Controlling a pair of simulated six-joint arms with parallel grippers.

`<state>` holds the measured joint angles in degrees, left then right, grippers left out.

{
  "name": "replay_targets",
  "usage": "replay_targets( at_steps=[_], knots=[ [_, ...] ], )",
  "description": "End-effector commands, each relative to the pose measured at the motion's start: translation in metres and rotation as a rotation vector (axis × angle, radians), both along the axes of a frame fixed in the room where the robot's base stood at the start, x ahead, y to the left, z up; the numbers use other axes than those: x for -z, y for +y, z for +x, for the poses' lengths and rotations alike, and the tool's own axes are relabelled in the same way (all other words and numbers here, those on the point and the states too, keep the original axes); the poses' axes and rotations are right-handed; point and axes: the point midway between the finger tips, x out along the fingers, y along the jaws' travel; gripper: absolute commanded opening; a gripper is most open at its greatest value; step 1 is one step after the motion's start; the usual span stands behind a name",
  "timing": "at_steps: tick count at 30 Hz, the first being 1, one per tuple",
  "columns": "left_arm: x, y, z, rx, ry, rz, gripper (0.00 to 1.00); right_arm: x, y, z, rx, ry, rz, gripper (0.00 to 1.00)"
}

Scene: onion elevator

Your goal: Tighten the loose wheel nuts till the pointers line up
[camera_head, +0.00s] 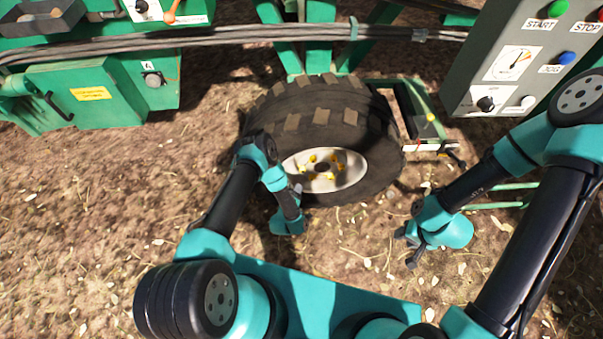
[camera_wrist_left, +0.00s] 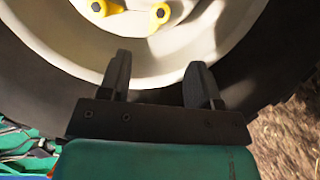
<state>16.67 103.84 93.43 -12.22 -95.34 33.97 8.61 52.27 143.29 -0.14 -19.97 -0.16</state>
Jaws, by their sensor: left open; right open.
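A large black tyre (camera_head: 318,115) stands upright with its cream wheel rim (camera_head: 350,172) facing me. Several nuts with yellow pointers (camera_head: 313,157) ring the dark centre hole; they are too small to tell which line up. In the left wrist view two yellow pointers (camera_wrist_left: 160,14) show at the top edge, cut off by the frame. My left gripper (camera_head: 297,190) is at the lower left of the rim; in the left wrist view its fingers (camera_wrist_left: 158,80) are open and empty, below the pointers. My right gripper (camera_head: 405,248) is open and empty, low over the ground right of the wheel.
A tray-like holder (camera_head: 430,147) with small items is right of the tyre. A grey control panel (camera_head: 515,60) stands at the upper right. Green machine frame and cables (camera_head: 230,37) run behind the wheel. Bare soil (camera_head: 120,200) lies open at the left.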

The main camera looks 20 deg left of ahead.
Motion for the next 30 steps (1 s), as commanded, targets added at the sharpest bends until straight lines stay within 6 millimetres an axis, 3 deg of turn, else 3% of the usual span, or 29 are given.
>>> replay_targets(
  at_steps=[18, 24, 30],
  knots=[
    [0.021, -0.001, 0.097, 0.0, -0.001, 0.0, 0.58, 0.0, 0.0, 0.0, 0.0, 0.0, 0.0, 0.43],
    [0.025, 0.0, 0.115, 0.0, 0.0, -0.001, 0.58, 0.0, 0.0, 0.0, 0.0, 0.0, 0.0, 0.43],
    [0.026, 0.0, 0.12, -0.001, 0.001, -0.001, 0.58, 0.0, 0.0, 0.0, 0.0, 0.0, 0.0, 0.43]
  ],
)
